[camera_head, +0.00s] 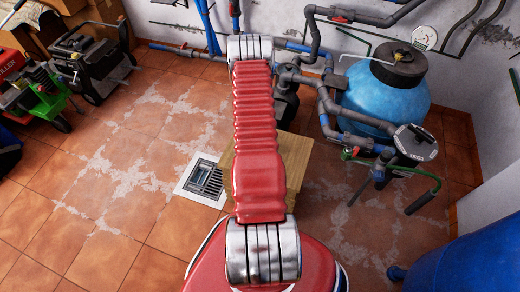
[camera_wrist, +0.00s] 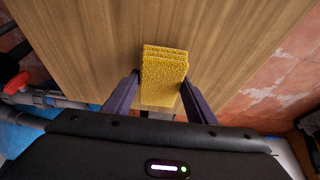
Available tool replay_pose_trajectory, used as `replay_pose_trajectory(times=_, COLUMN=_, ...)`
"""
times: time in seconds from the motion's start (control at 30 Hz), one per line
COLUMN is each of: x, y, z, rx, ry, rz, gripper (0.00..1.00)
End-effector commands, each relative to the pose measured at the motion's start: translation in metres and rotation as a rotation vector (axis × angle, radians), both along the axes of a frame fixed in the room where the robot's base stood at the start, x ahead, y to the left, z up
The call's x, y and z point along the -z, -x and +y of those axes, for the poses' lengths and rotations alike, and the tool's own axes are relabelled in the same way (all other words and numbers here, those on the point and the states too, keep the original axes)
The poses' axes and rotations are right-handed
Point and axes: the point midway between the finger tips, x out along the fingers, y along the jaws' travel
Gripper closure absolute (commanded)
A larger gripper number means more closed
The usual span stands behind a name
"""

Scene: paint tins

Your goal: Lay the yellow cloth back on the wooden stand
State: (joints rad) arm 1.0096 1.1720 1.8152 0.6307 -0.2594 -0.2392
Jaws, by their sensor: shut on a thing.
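In the wrist view my gripper (camera_wrist: 160,100) is shut on the yellow cloth (camera_wrist: 164,75), a thick, folded, rough-textured block between its two dark fingers. The wooden stand (camera_wrist: 85,40) fills most of the wrist view behind the cloth, with its bare grained top showing. I cannot tell whether the cloth touches the stand or is held above it. In the head view the wooden stand (camera_head: 293,160) shows only in part, behind my red arm. My gripper and the cloth are hidden there.
A blue tank (camera_head: 385,100) with grey pipes stands right of the stand. A floor drain (camera_head: 207,181) lies to its left. A blue barrel (camera_head: 465,258) is at the lower right. Machines (camera_head: 90,58) stand at the far left. The tiled floor between is clear.

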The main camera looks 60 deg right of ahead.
Motion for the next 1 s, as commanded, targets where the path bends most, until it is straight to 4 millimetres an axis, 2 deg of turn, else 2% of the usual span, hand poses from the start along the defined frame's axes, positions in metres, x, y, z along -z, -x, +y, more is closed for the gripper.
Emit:
replay_pose_trajectory(times=0.13, x=0.0111, y=0.0001, z=0.0001, rx=0.000, ry=-0.001, rz=0.000, gripper=0.70)
replay_pose_trajectory(times=0.5, x=0.0133, y=0.0002, z=-0.0001, rx=0.001, ry=0.000, rz=0.000, gripper=0.70)
replay_pose_trajectory(times=0.53, x=0.0129, y=0.0002, z=-0.0001, rx=0.001, ry=0.000, rz=0.000, gripper=0.47)
replay_pose_trajectory(times=0.77, x=0.0128, y=0.0004, z=-0.0001, rx=0.001, ry=0.000, rz=0.000, gripper=0.31)
replay_pose_trajectory(times=1.0, x=0.0125, y=0.0006, z=-0.0002, rx=0.001, ry=0.000, rz=0.000, gripper=0.30)
